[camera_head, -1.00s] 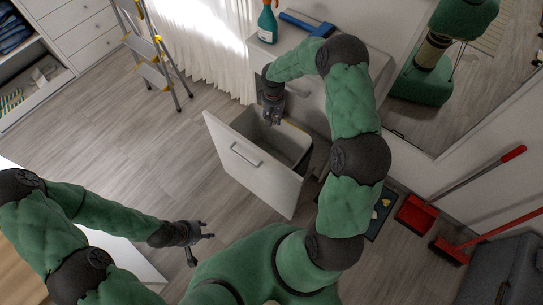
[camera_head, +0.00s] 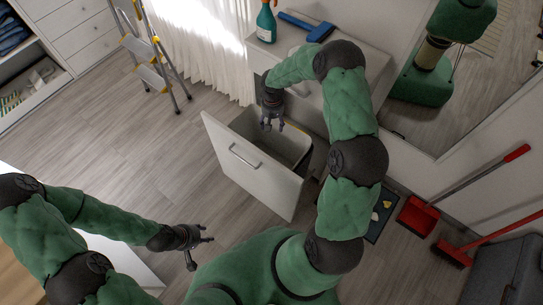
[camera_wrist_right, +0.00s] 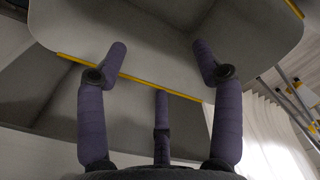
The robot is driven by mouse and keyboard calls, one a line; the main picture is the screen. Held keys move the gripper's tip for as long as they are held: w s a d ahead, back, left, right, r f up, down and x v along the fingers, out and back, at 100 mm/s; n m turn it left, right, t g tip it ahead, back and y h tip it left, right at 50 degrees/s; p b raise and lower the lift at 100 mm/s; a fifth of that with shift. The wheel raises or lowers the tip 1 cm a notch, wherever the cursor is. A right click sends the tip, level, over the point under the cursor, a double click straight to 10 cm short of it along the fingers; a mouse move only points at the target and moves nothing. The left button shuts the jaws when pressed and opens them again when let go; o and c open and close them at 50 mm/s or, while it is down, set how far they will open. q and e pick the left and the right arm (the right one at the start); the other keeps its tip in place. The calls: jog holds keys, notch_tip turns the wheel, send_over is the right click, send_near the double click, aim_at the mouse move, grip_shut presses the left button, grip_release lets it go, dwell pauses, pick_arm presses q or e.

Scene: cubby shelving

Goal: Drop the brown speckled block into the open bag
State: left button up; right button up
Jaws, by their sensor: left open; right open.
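No brown speckled block shows in any view. The only open receptacle near the grippers is a grey, yellow-edged bin or liner (camera_head: 290,150) inside the pulled-out drawer (camera_head: 245,165); I cannot tell whether it is the bag. My right gripper (camera_head: 273,126) points down over its opening, fingers spread and empty. In the right wrist view my right gripper (camera_wrist_right: 160,65) shows its purple fingers apart, with the pale grey liner (camera_wrist_right: 150,35) and its yellow edge beyond them. The liner's bottom is not clearly visible. My left gripper (camera_head: 204,242) is open and empty above the floor, left of my body.
The cabinet top (camera_head: 345,62) holds a green spray bottle (camera_head: 266,22) and a blue-headed tool (camera_head: 318,32). A stepladder (camera_head: 155,60) stands at the back left. A red dustpan (camera_head: 418,215) and broom (camera_head: 452,252) are at right. The floor left of the drawer is clear.

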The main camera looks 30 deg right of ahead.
notch_tip(320, 180, up, 12)
dwell(0.6)
dwell(0.4)
